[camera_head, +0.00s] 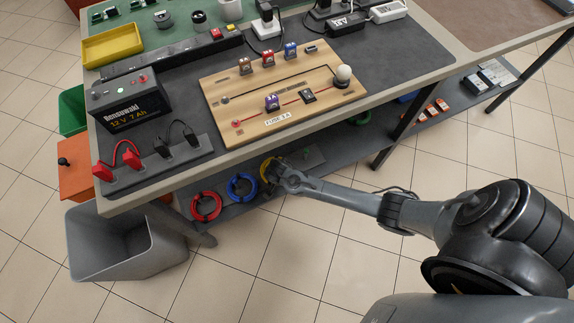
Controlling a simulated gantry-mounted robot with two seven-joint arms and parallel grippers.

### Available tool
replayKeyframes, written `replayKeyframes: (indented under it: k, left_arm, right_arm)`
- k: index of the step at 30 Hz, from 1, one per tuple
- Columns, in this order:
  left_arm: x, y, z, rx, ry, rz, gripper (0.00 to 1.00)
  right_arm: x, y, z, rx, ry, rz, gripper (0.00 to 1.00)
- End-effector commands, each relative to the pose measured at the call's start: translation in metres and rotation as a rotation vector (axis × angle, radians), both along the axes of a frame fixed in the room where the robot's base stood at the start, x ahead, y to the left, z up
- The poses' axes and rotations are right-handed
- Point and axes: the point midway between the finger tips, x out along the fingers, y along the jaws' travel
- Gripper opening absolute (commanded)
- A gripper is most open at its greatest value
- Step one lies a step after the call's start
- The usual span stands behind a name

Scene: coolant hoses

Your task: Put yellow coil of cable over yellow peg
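The yellow coil of cable (265,172) is on the lower shelf under the workbench, right of a blue coil (242,187) and a red coil (206,206). My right arm comes in from the right, and my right gripper (277,167) is at the yellow coil, covering its right part. The fingers are too small and too hidden to tell whether they are open or shut on the coil. I cannot make out a yellow peg. My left gripper is not in view.
The workbench edge (290,139) overhangs the lower shelf (222,215) close above my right gripper. A green coil (361,120) is further right underneath. A grey bin (150,262) stands at left. A wooden circuit board (225,118) and a battery (128,103) are on top.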

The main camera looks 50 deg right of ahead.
Motion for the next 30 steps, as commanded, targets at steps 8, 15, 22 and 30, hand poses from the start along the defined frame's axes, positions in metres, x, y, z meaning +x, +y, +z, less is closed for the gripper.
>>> replayKeyframes:
  k: [8, 15, 22, 30]
  left_arm:
    - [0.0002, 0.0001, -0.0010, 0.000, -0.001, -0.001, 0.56]
    - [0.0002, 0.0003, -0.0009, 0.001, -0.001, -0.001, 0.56]
    - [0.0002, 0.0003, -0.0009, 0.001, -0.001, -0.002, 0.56]
    - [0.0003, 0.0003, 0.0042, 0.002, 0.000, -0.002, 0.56]
  right_arm:
    - [0.0004, 0.0000, -0.0022, 0.000, -0.001, 0.000, 0.00]
    - [0.0005, -0.0001, -0.0021, 0.000, -0.001, 0.000, 0.42]
    - [0.0003, -0.0001, -0.0023, 0.000, -0.001, 0.000, 0.56]
    - [-0.0006, 0.0020, 0.0045, 0.000, 0.000, 0.001, 0.56]
